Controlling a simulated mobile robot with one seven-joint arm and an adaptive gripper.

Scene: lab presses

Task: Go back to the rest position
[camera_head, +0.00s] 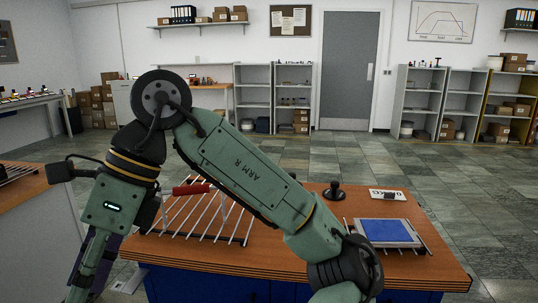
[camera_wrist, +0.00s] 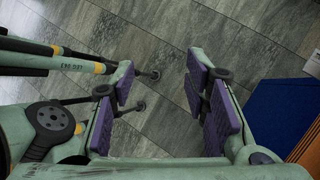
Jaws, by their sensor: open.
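My green arm crosses the head view from the left to the lower right, in front of the worktable (camera_head: 290,257).
The table carries a wire rack (camera_head: 228,225), a red handle (camera_head: 190,189), a black knob (camera_head: 334,191) and a blue plate (camera_head: 390,231). Another bench (camera_head: 28,200) stands at the left. Open floor (camera_head: 440,170) lies behind the table, before grey shelves (camera_head: 253,95) and a door (camera_head: 347,65).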

